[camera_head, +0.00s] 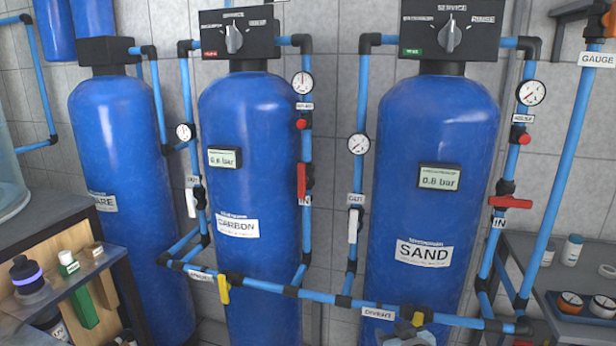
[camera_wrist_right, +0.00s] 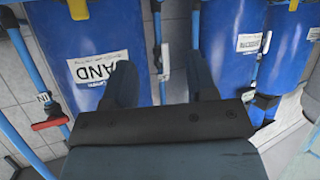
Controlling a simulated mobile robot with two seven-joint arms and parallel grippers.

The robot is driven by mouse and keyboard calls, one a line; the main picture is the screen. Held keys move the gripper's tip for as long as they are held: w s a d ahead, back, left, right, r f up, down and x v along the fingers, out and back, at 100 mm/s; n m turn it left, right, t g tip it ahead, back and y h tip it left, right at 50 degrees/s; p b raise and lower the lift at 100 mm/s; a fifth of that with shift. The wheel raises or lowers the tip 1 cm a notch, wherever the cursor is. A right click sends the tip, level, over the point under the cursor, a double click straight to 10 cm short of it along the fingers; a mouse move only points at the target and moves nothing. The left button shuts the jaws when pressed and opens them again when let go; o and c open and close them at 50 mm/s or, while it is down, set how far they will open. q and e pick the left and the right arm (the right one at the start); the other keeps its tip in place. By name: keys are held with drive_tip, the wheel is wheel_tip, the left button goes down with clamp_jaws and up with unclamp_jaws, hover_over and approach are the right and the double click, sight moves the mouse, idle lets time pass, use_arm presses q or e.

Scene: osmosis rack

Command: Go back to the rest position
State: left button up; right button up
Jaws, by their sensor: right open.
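My right gripper (camera_head: 408,334) is only partly visible at the bottom edge of the head view, in front of the lower pipe by the sand tank (camera_head: 432,150). In the right wrist view the two dark fingers of this gripper (camera_wrist_right: 163,78) are spread wide, with nothing between them. The sand tank (camera_wrist_right: 85,45) lies beyond its left finger there, and other blue tanks lie beyond the right finger. My left gripper is in neither view.
The carbon tank (camera_head: 250,140) and another blue tank (camera_head: 125,190) stand left of the sand tank. Blue pipes with red, white and yellow valve handles run between them. A wooden shelf unit (camera_head: 75,240) with bottles stands at left; a grey table (camera_head: 580,255) stands at right.

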drive_tip(key=s+f+g, duration=0.1)
drive_tip(key=s+f, duration=0.5)
drive_tip(key=s, duration=0.3)
drive_tip(key=s+f+y, duration=0.1)
drive_tip(key=s+f, duration=0.5)
drive_tip(key=s, duration=0.3)
drive_tip(key=s+f+g, duration=0.1)
drive_tip(key=s+f, duration=0.5)
drive_tip(key=s, duration=0.4)
use_arm(q)
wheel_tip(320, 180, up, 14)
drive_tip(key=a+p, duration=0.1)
drive_tip(key=p, duration=1.6)
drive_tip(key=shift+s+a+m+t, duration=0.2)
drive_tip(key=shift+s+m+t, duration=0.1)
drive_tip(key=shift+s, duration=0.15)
use_arm(e)
wheel_tip(320, 180, up, 14)
drive_tip(key=s+d, duration=0.1)
drive_tip(key=shift+d+r, duration=0.2)
drive_tip(key=shift+d, duration=0.05)
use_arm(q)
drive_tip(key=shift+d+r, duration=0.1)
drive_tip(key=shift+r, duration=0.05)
